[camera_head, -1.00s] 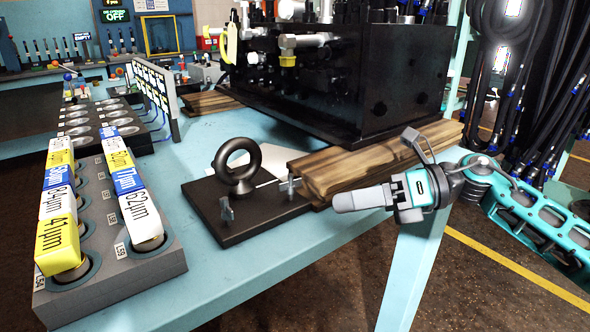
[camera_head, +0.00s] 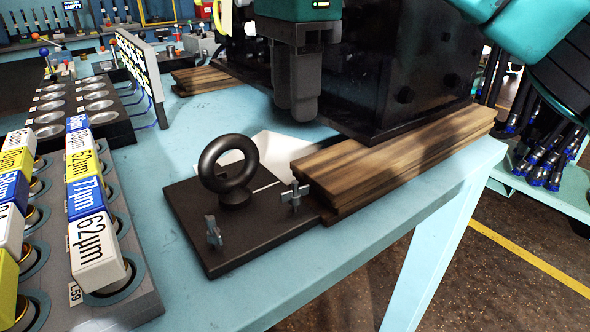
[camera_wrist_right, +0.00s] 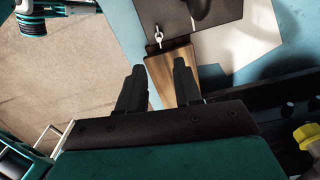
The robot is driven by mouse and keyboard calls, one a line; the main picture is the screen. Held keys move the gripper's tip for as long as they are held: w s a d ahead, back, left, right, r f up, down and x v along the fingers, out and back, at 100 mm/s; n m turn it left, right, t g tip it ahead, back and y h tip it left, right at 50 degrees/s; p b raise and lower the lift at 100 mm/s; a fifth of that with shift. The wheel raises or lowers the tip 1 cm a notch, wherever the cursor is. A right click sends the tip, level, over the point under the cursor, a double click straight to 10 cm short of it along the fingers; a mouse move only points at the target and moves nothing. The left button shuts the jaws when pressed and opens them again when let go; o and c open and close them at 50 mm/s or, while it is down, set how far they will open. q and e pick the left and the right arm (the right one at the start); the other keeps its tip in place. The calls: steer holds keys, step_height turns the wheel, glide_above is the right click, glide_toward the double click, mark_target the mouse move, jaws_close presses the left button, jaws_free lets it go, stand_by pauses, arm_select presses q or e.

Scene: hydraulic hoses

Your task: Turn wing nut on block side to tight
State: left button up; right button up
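The wing nut on the block side (camera_head: 294,195) is a small grey nut with upright wings. It sits on the black base plate (camera_head: 256,225) next to the wooden beam. It also shows in the wrist view (camera_wrist_right: 157,37). A second wing nut (camera_head: 213,232) stands near the plate's front left corner. My right gripper (camera_head: 300,112) points down in front of the black block, above and behind the block-side nut and apart from it. In the wrist view its two fingers (camera_wrist_right: 158,78) are spread, with only the wooden beam seen between and beyond them. My left gripper is not in view.
A black ring bolt (camera_head: 228,170) rises from the plate. The wooden beam (camera_head: 385,155) lies under the large black block (camera_head: 400,75). A rack of labelled cylinders (camera_head: 145,300) stands at the left. Blue table (camera_head: 175,155) is bare between rack and plate.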

mark_target(295, 189)
step_height(295, 189, down, 12)
steer(key=b, duration=0.3)
steer(key=shift+s+f, duration=0.1)
steer(key=shift+f, duration=0.05)
steer(key=shift+c, duration=0.2)
jaws_close()
